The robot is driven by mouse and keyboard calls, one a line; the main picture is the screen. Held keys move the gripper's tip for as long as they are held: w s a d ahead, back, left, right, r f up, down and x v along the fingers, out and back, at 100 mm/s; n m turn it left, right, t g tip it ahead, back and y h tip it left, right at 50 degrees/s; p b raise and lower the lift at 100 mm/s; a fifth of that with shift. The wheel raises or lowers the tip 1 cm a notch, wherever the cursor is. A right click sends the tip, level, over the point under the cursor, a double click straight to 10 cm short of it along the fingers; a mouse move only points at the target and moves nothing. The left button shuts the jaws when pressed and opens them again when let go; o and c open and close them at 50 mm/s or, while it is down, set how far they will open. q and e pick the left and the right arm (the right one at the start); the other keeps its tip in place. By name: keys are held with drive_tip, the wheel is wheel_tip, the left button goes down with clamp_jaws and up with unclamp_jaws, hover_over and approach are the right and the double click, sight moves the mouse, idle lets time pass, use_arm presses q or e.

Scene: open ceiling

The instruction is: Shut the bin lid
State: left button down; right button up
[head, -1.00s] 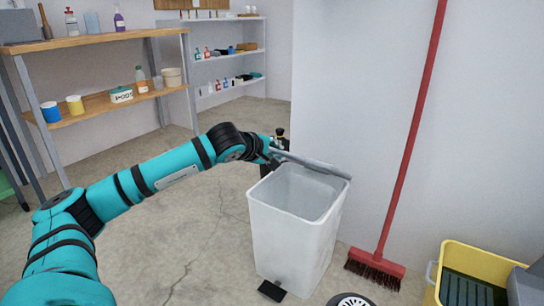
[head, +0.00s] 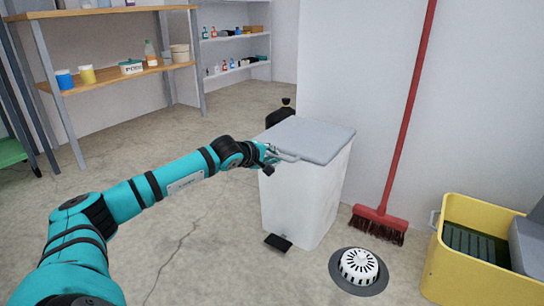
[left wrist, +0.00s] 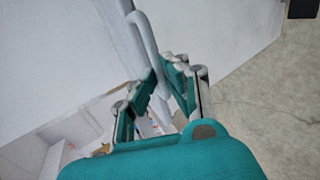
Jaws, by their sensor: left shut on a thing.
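The white bin (head: 297,205) stands upright on the floor against the wall. Its grey lid (head: 312,138) lies flat across the top, and no opening shows from the head. My left gripper (head: 272,157) is at the lid's front left corner, shut on the lid's bar handle (head: 287,157). In the left wrist view, the fingers (left wrist: 163,75) close around the curved handle (left wrist: 148,38). The black pedal (head: 278,242) is at the bin's foot. My right gripper is not in view.
A red broom (head: 379,223) leans on the wall right of the bin. A round floor vent (head: 360,267) and a yellow mop bucket (head: 450,275) are at the right. A black object (head: 281,116) stands behind the bin. Shelves (head: 110,77) stand back left; floor between is clear.

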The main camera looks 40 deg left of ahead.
use_arm(q)
wheel_tip(320, 180, down, 2)
drive_tip(key=shift+s+d+f, duration=0.15)
drive_tip(key=c, duration=1.8)
unclamp_jaws()
drive_tip(key=o, duration=0.4)
drive_tip(key=shift+w+f+g, duration=0.2)
drive_tip(key=shift+f+g, duration=0.1)
drive_tip(key=shift+r, duration=0.1)
drive_tip(key=shift+r+v, duration=0.2)
drive_tip(key=shift+v, duration=5.95)
